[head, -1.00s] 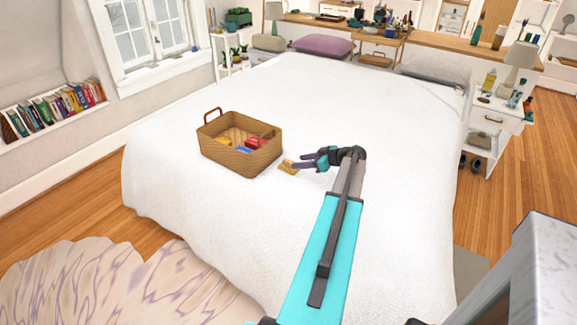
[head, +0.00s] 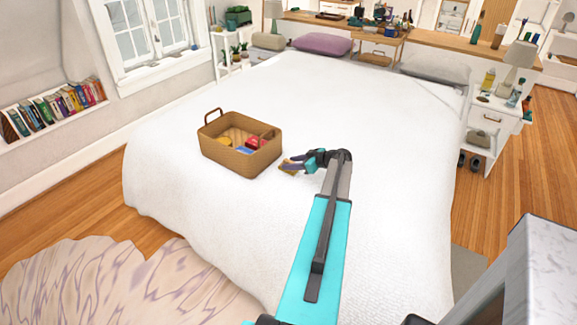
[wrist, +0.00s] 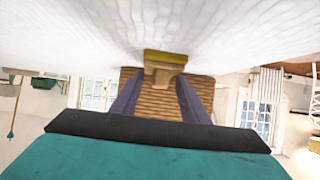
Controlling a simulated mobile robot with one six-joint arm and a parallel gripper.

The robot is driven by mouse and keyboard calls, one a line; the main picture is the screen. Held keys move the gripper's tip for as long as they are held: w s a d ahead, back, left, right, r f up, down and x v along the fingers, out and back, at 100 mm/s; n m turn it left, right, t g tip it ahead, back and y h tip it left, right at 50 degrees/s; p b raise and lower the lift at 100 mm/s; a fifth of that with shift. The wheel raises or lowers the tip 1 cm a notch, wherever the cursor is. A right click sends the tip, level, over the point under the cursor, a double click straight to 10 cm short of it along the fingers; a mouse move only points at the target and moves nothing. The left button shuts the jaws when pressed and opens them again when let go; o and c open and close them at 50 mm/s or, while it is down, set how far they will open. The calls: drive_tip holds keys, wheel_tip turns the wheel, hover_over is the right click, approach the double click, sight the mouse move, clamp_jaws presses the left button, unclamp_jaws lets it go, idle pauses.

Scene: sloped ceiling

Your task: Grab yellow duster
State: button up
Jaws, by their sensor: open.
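The yellow duster (wrist: 165,57) lies on the white bed, with a tan wooden part (wrist: 161,76) showing in the wrist view. In the head view, only a small yellowish bit of it (head: 286,161) shows beside the fingers. My gripper (head: 291,165) is open, low over the bed, to the right of the wicker basket. In the wrist view, its two purple fingers (wrist: 157,84) stand apart, with the duster straight ahead near their tips. I cannot tell whether the fingers touch it.
The wicker basket (head: 224,153) stands on the bed (head: 210,215) just left of my gripper and holds red, blue and yellow items. In the wrist view, its woven side (wrist: 129,82) is behind the duster. The rest of the bed is clear up to the pillows.

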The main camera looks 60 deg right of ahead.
drive_tip(key=shift+c, duration=0.2)
idle(0.3)
clamp_jaws()
drive_tip(key=shift+r, duration=0.1)
drive_tip(key=shift+r+b, duration=0.45)
drive_tip(key=shift+r, duration=0.25)
drive_tip(key=shift+r+b, duration=0.4)
drive_tip(key=shift+r, duration=0.55)
drive_tip(key=s+a+b, duration=0.1)
drive_tip(key=s+a, duration=0.2)
drive_tip(key=s, duration=0.1)
drive_tip(key=s+a+r+b, duration=0.1)
drive_tip(key=s+a, duration=0.2)
drive_tip(key=s, duration=0.1)
drive_tip(key=s+a+b, duration=0.1)
drive_tip(key=s+a, duration=0.3)
drive_tip(key=shift+s+r, duration=0.25)
